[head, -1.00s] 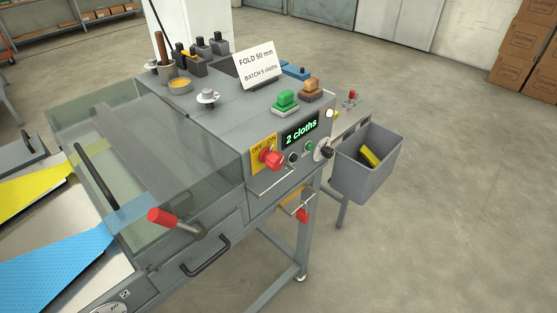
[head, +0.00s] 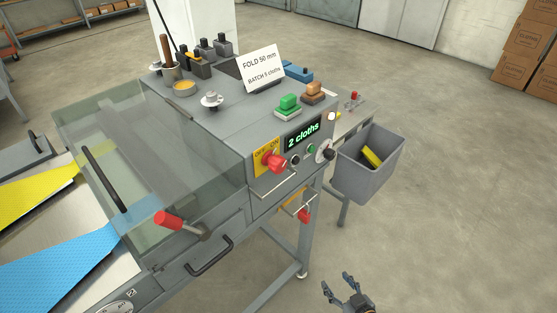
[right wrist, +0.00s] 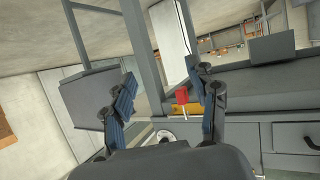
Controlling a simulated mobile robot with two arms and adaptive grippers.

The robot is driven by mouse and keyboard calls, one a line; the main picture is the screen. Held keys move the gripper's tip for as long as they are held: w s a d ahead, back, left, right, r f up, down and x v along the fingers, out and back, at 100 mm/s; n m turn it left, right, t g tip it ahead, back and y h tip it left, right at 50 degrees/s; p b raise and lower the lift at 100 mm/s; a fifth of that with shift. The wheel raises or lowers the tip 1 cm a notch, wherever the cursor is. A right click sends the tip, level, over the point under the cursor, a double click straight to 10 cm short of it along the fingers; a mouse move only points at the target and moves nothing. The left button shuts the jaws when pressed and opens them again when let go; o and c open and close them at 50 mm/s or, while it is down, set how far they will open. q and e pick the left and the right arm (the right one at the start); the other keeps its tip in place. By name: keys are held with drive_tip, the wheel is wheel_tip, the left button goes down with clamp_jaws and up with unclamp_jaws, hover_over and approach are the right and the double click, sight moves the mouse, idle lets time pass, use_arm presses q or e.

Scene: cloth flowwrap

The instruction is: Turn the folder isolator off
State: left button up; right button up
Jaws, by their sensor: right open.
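The folder isolator is a red rotary knob (head: 274,161) on a yellow plate (head: 262,170) marked OFF and ON, on the folder's front panel left of the green "2 cloths" display (head: 303,134). I cannot tell which mark the knob points to. My right gripper (head: 338,283) is open and empty at the bottom of the head view, well below the panel and apart from it. In the right wrist view its fingers (right wrist: 167,98) are spread. A red part (right wrist: 182,95) against yellow shows beyond them; I cannot tell which red part it is. My left gripper is not in view.
A red padlock-like part (head: 304,215) hangs below the panel near a metal rail (head: 279,184). A black knob (head: 326,152) and small buttons sit to the right. A grey bin (head: 368,168) stands beside the folder. The floor in front is clear.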

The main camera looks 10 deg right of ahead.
drive_tip(key=w+a+r+n+t+y, duration=0.1)
drive_tip(key=w+a+r+t+y, duration=0.15)
drive_tip(key=r, duration=0.65)
drive_tip(key=w+a+r+n+t+y, duration=0.1)
drive_tip(key=w+a+r+y, duration=0.15)
drive_tip(key=r, duration=0.75)
drive_tip(key=n+t+y+p, duration=0.2)
drive_tip(key=n+y, duration=0.1)
drive_tip(key=y, duration=0.3)
approach(282, 170)
drive_tip(key=shift+g, duration=0.25)
drive_tip(key=p+x, duration=0.4)
drive_tip(key=x, duration=0.6)
drive_tip(key=shift+w+r, duration=0.15)
drive_tip(key=shift+r, duration=0.15)
drive_tip(key=shift+w+a+h, duration=0.3)
drive_tip(key=shift+w+a, duration=0.05)
drive_tip(key=c, duration=1.2)
